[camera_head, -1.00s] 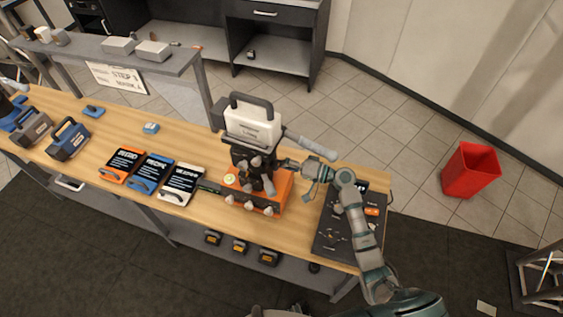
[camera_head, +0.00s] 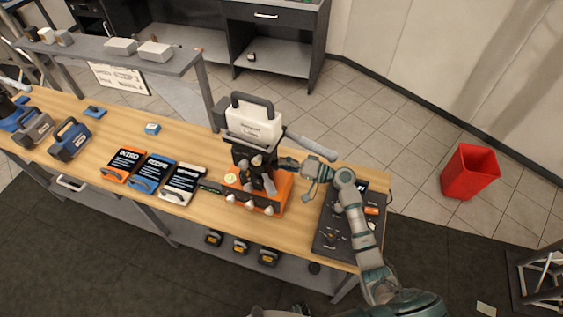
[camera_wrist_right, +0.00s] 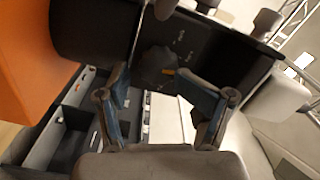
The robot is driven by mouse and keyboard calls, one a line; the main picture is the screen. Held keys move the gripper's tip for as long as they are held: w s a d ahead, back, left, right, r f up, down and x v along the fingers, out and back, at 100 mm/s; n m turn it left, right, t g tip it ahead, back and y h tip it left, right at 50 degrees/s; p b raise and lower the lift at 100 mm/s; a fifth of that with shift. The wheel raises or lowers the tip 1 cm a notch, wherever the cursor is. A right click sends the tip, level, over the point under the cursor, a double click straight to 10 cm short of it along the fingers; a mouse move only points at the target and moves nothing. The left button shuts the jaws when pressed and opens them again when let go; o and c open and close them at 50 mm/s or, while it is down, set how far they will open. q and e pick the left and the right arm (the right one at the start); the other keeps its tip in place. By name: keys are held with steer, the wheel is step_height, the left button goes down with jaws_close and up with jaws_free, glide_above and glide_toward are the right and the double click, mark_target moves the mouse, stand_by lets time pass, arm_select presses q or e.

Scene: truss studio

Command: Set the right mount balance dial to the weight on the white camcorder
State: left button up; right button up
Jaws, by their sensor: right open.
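The white camcorder (camera_head: 254,124) with a dark top handle sits on a black mount (camera_head: 241,157) above an orange base (camera_head: 280,200). Small markings on the camcorder's side are too small to read. My right gripper (camera_head: 287,163) is at the right side of the mount. In the right wrist view, my open right gripper (camera_wrist_right: 155,88) faces a dark dial (camera_wrist_right: 158,65) with an orange mark on a black panel (camera_wrist_right: 225,50). The dial shows between and just beyond the fingertips; contact cannot be told. Faint markings around it are unreadable. My left gripper is out of view.
Cards in orange, blue and white (camera_head: 183,184) lie left of the mount. Blue and grey camcorders (camera_head: 70,139) stand farther left. A dark tray (camera_head: 335,238) with small parts lies under my right forearm. A red bin (camera_head: 470,172) stands on the floor at right.

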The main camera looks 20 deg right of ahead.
steer(key=shift+w+d+f, duration=0.1)
steer(key=shift+d, duration=0.05)
steer(key=b+v, duration=0.3)
steer(key=v, duration=1.7)
steer(key=shift+b, duration=0.35)
stand_by(0.8)
